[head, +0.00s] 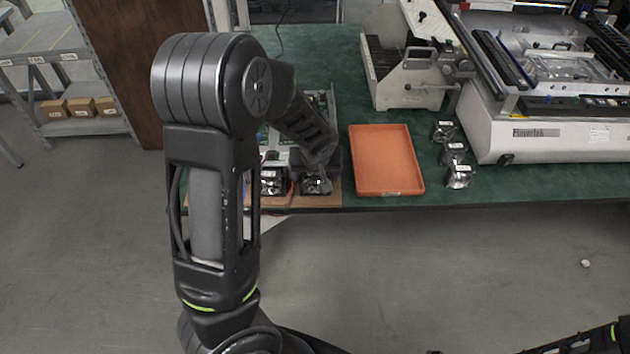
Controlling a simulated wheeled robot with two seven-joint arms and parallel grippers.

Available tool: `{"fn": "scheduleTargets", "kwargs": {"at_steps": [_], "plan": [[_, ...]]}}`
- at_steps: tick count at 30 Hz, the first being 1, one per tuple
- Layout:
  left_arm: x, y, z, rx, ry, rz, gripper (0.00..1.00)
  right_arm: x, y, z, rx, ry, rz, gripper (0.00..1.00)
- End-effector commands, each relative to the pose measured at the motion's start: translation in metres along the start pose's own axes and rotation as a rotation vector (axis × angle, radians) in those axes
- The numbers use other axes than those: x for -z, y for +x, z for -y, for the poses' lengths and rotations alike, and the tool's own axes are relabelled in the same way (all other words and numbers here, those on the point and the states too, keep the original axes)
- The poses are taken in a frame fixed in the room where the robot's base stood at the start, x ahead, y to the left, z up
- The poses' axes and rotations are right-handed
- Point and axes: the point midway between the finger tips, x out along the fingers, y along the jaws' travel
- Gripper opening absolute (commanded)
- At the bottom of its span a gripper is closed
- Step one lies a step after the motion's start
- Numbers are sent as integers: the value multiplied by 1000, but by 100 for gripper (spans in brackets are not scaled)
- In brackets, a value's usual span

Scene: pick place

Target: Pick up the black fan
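Two black fans sit side by side at the table's front edge, one at the left (272,183) and one at the right (316,185). More black fans stand in a row right of the orange tray: a far one (442,131), a middle one (454,153) and a near one (458,177). My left gripper (320,168) is small and dark at the end of my forearm, just above the right one of the front pair. Its fingers blend with the fan, so I cannot tell whether they touch it or are open. My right gripper does not show.
An empty orange tray (388,160) lies on the green table (510,184). A circuit-board unit (322,103) is partly hidden behind my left arm. A grey metal fixture (405,75) and a large white machine (548,140) fill the back right. Shelves stand at the left.

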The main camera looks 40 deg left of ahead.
Motion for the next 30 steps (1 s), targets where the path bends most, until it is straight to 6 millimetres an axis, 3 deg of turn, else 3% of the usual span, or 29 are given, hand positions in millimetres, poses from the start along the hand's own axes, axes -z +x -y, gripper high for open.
{"fn": "scheduleTargets", "kwargs": {"at_steps": [18,26,30], "plan": [[0,0,0,0,0,0,31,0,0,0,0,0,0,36],[1,-2,0,-1,0,-1,31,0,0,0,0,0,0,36],[7,-14,-1,-3,-3,-4,31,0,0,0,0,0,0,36]]}}
